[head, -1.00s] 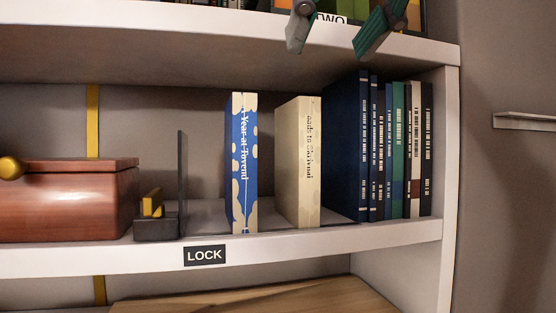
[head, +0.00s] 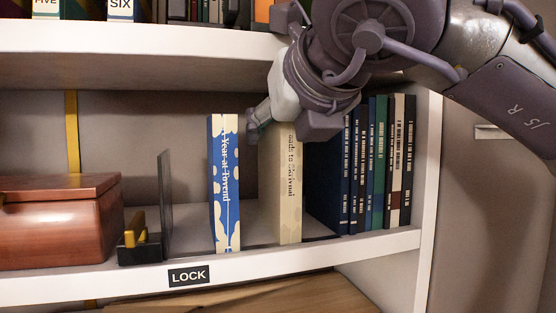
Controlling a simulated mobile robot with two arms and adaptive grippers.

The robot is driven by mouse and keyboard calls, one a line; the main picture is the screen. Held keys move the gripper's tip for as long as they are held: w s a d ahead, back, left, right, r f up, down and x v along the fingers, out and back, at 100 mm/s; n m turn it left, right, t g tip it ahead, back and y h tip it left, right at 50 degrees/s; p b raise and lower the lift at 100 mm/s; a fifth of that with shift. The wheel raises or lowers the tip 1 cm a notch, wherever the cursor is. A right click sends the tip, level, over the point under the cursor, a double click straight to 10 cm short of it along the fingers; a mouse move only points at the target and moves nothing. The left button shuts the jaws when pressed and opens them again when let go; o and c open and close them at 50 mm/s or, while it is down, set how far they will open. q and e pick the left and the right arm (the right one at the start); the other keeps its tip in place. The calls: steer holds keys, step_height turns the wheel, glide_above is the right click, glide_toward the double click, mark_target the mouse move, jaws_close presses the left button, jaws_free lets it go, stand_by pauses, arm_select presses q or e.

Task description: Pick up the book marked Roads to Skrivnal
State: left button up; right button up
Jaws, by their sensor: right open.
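The cream book marked "...oads to Skrivnal" (head: 288,195) stands upright on the middle shelf, its top part hidden behind my right gripper. My right gripper (head: 286,128) is open and reaches down from the upper right in front of the shelf. One fingertip shows at the upper left of the cream book, in the gap beside the blue-and-cream book; the other is by its upper right side. I cannot tell whether either touches the book. My left gripper is not in view.
The blue-and-cream book "Year at Tovend" (head: 224,190) stands close on the left. A row of dark books (head: 345,190) stands right. A black bookend (head: 165,205) and a reddish-brown box (head: 55,225) are farther left. The upper shelf edge (head: 130,45) overhangs above.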

steer(key=shift+w+a, duration=0.1)
steer(key=shift+w, duration=0.05)
steer(key=shift+s, duration=0.2)
steer(key=shift+w, duration=0.1)
jaws_close()
